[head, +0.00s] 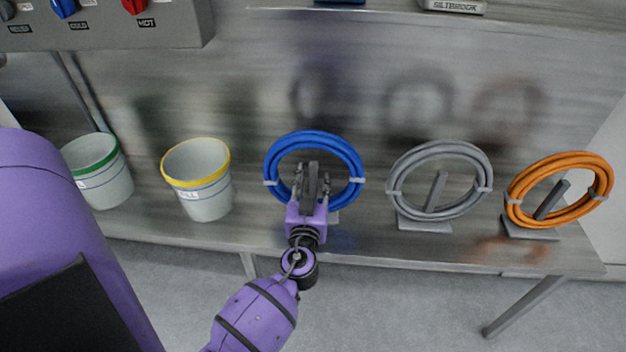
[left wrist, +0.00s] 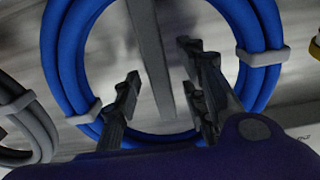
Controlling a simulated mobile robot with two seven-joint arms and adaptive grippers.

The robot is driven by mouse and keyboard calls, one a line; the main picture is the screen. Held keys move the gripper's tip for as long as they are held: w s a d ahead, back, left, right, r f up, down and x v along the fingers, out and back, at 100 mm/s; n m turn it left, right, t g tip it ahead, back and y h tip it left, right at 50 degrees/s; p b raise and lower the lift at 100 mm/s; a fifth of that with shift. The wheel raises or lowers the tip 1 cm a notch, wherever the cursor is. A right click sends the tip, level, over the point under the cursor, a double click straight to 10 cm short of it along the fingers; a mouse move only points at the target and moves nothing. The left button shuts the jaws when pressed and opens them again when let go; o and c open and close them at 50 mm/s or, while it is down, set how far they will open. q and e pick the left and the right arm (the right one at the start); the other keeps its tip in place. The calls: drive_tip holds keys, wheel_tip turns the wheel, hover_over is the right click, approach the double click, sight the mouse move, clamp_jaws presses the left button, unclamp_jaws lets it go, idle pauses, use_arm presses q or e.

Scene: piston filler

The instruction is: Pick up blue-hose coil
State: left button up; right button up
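The blue-hose coil (head: 345,153) stands tilted on a grey stand on the metal bench, with pale bands at its left and right sides. My left gripper (head: 311,172) is at the coil's near side, its fingers reaching over the ring's opening and hiding part of the near rim and the stand. In the left wrist view the coil (left wrist: 62,65) curves around the open gripper (left wrist: 160,60). The fingers are apart, with the stand's grey post (left wrist: 148,50) showing between them. I cannot tell whether they touch the hose. My right gripper is not in view.
A grey coil (head: 399,170) and an orange coil (head: 598,180) stand to the right on stands. A yellow-rimmed bucket (head: 207,203) and a green-rimmed bucket (head: 106,188) stand to the left. A control panel (head: 185,22) is at top left. The bench's front edge is close below the coils.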

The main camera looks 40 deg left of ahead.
use_arm(q)
drive_tip(key=shift+w+a, duration=0.35)
drive_tip(key=shift+w, duration=0.2)
clamp_jaws()
